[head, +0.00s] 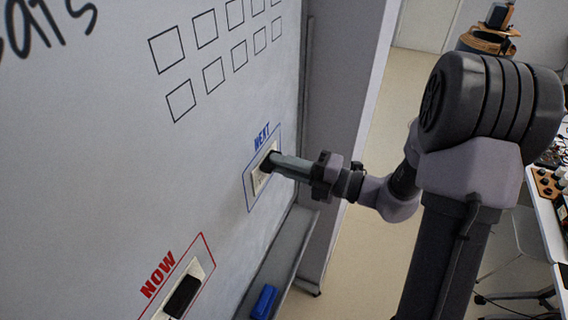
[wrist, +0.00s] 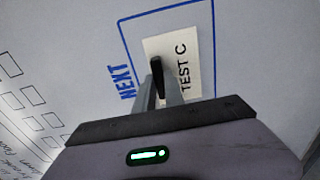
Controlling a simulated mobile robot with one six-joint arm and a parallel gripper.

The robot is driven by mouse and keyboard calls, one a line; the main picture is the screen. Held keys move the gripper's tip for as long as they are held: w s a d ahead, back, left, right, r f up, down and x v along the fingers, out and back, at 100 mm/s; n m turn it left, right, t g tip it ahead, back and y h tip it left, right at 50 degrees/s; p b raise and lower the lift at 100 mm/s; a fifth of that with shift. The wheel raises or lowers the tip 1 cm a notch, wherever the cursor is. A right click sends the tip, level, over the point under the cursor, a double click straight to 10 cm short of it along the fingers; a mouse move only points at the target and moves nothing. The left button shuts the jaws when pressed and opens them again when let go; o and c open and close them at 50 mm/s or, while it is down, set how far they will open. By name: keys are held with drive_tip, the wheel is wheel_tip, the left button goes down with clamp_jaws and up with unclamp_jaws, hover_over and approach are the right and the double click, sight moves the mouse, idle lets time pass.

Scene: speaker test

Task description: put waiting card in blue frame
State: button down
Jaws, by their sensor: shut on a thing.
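The white card (wrist: 180,50) reads TEST C and has a black handle (wrist: 157,75) on its face. It lies within the outline of the blue frame (wrist: 125,40), which is labelled NEXT. My gripper (wrist: 163,84) is shut on the card's black handle. In the head view, my gripper (head: 274,163) reaches in from the right to the card (head: 259,181) inside the blue frame (head: 248,206). The fingers hide part of the card. I cannot tell whether the card is flat against the board.
On the whiteboard (head: 90,150), a red frame (head: 209,246) labelled NOW holds another card (head: 197,268) with a black handle. Several empty black squares are drawn above. A blue eraser-like block (head: 264,301) sits on the ledge (head: 287,250) below. A cluttered table (head: 545,210) stands at right.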

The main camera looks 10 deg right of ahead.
drive_tip(key=c, duration=0.9)
unclamp_jaws()
drive_tip(key=shift+c, duration=0.2)
drive_tip(key=p+v, duration=0.1)
drive_tip(key=v, duration=0.6)
